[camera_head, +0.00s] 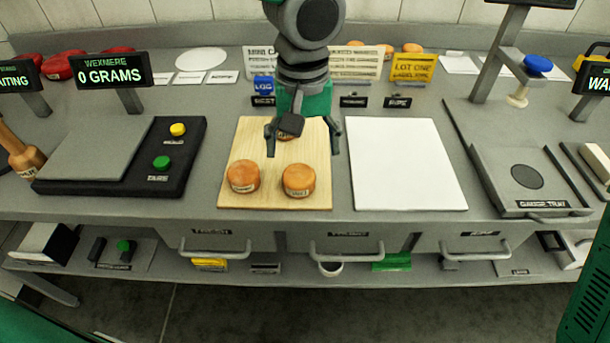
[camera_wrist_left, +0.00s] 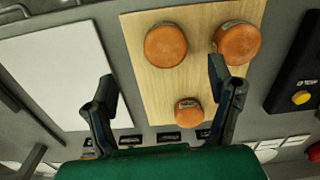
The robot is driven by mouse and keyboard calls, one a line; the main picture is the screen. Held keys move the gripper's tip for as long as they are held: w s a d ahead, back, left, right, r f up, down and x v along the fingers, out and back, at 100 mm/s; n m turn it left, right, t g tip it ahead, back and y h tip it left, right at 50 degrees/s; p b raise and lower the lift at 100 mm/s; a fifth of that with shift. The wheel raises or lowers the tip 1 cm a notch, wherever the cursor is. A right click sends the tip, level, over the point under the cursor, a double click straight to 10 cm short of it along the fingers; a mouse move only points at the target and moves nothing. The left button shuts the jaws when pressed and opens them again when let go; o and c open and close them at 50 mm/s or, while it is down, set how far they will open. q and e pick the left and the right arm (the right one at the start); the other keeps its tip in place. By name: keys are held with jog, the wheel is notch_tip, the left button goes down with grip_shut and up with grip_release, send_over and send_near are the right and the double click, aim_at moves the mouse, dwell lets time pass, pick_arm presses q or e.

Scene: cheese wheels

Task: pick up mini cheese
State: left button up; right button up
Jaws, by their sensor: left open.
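Three small round orange cheeses are on the wooden board (camera_head: 225,203). The front left cheese (camera_head: 243,176) and the front right cheese (camera_head: 298,180) show clearly in the head view, each with a label. The back cheese is mostly hidden there by my gripper; it shows in the left wrist view (camera_wrist_left: 188,111). The front two also show there, one at the top middle (camera_wrist_left: 165,45) and one farther right (camera_wrist_left: 237,42). My left gripper (camera_head: 303,143) is open and empty over the back of the board, its fingers apart. My right gripper is not in view.
A white sheet (camera_head: 405,165) lies right of the board. A black scale (camera_head: 190,150) reading 0 grams stands left, a grey gauge tray (camera_head: 527,176) right. Small label signs and a yellow lot sign (camera_head: 412,68) stand behind. Drawer handles line the counter's front.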

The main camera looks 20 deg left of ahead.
aim_at(296, 173)
pick_arm(q)
jog(key=f, duration=0.1)
jog(key=a+f, duration=0.1)
jog(key=f, duration=0.1)
jog(key=a+f, duration=0.1)
jog(key=f, duration=0.2)
jog(key=d+f, duration=0.1)
jog(key=f, duration=0.1)
jog(key=shift+f+b, duration=0.2)
jog(key=shift+b, duration=0.2)
jog(key=shift+d+f, duration=0.1)
jog(key=shift+d, duration=0.45)
jog(key=shift+a, duration=0.35)
jog(key=c, duration=1.1)
jog(key=shift+a, duration=0.4)
jog(key=shift+c, duration=1)
